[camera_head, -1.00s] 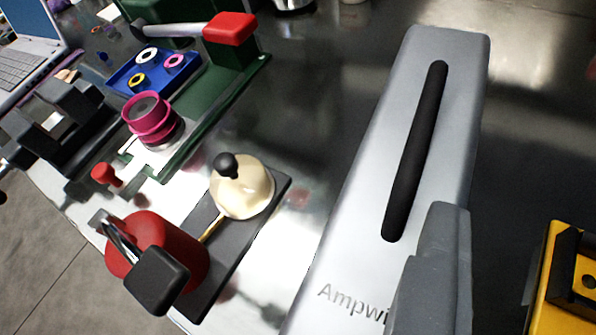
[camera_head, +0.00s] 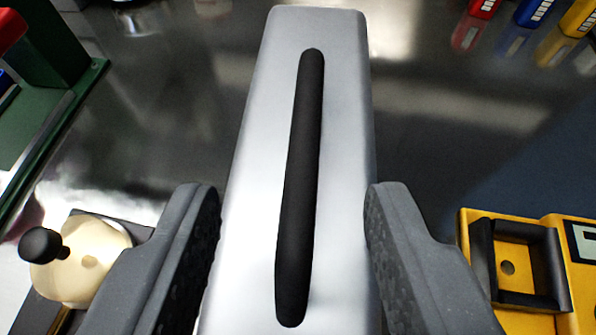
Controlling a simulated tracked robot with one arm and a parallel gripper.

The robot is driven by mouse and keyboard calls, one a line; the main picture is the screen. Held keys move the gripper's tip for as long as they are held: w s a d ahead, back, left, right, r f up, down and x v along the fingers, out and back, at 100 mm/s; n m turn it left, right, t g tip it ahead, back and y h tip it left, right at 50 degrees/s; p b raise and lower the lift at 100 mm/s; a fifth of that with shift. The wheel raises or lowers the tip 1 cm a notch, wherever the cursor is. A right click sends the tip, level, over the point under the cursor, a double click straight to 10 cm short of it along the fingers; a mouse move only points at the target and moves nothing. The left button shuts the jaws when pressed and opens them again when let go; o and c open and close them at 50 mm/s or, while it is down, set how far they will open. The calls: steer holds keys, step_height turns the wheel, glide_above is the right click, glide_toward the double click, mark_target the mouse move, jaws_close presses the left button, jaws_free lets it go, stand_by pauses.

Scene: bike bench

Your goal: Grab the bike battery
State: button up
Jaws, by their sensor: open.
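The bike battery (camera_head: 345,150) is a long silver-grey block with a black handle strip (camera_head: 301,180) along its top. It runs from the bottom edge to near the top of the view, just left of the middle. My gripper (camera_head: 293,225) is open, with one finger on each side of the battery's near part. The left finger looks very close to the battery's left side and the right finger close to its right side. I cannot tell whether either touches. The battery's near end is cut off by the frame.
A cream dome with a black knob (camera_head: 80,260) stands on a dark base at the lower left. A green tool base (camera_head: 60,110) is at the upper left. A yellow device (camera_head: 565,270) is at the lower right. Red, blue and yellow items (camera_head: 535,10) stand at the top right.

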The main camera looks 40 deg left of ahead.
mark_target(306, 144)
steer(key=shift+x, duration=1)
steer(key=shift+p+x, duration=0.8)
steer(key=shift+x, duration=1.8)
steer(key=shift+w+d, duration=0.15)
steer(key=shift+d, duration=0.05)
jaws_close()
steer(key=shift+r, duration=0.1)
